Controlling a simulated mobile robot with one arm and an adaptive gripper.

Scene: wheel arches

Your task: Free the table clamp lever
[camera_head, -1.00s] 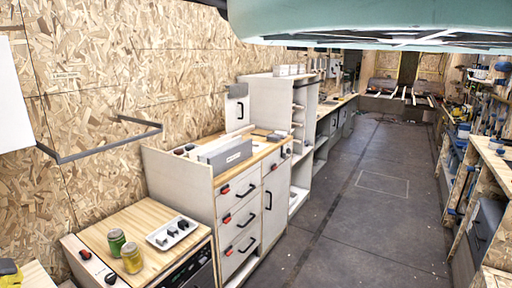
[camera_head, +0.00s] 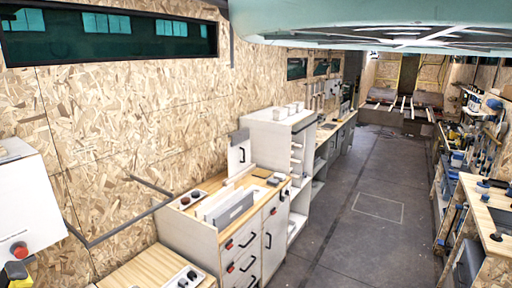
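I cannot make out a table clamp lever for certain in this view. A right-hand workbench (camera_head: 468,190) carries small dark and blue-capped parts, too small to tell apart. A dark bent metal bar (camera_head: 130,222) stands out from the left wall. A white box (camera_head: 30,205) at the left edge has a red knob (camera_head: 18,250) and a yellow part (camera_head: 17,269) low on it. My gripper is not in view.
White drawer cabinets with a wooden top (camera_head: 208,186) line the left wall, with a grey box (camera_head: 231,209) on top. A white shelf unit (camera_head: 268,132) stands beyond. The grey floor aisle (camera_head: 345,235) is clear. A teal panel (camera_head: 370,22) hangs overhead.

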